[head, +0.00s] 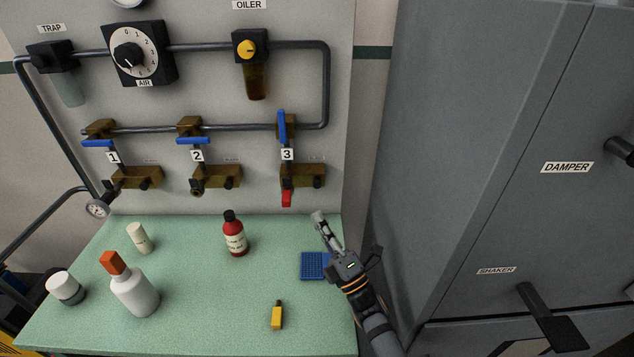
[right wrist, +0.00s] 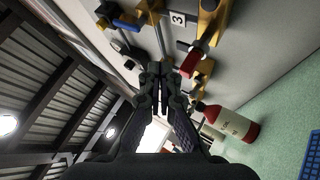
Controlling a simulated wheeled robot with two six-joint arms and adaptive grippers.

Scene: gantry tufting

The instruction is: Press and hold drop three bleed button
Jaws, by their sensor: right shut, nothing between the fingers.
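Drop three is a brass block (head: 306,177) under the number 3 label (head: 287,154) on the wall panel. Its blue lever (head: 281,125) stands upright. A red piece (head: 286,198) hangs below the block's left end; it also shows in the right wrist view (right wrist: 192,63). A separate bleed button is too small to make out. My right gripper (head: 318,217) is shut and empty, below and to the right of the red piece. In the right wrist view its fingertips (right wrist: 159,70) point toward the panel, apart from the red piece. My left gripper is not in view.
Drops one (head: 138,177) and two (head: 217,176) sit left, their blue levers level. The green table (head: 190,290) holds a red bottle (head: 234,235), a white bottle (head: 135,290), a blue mat (head: 314,265) and a yellow item (head: 277,316). A grey cabinet (head: 470,130) stands right.

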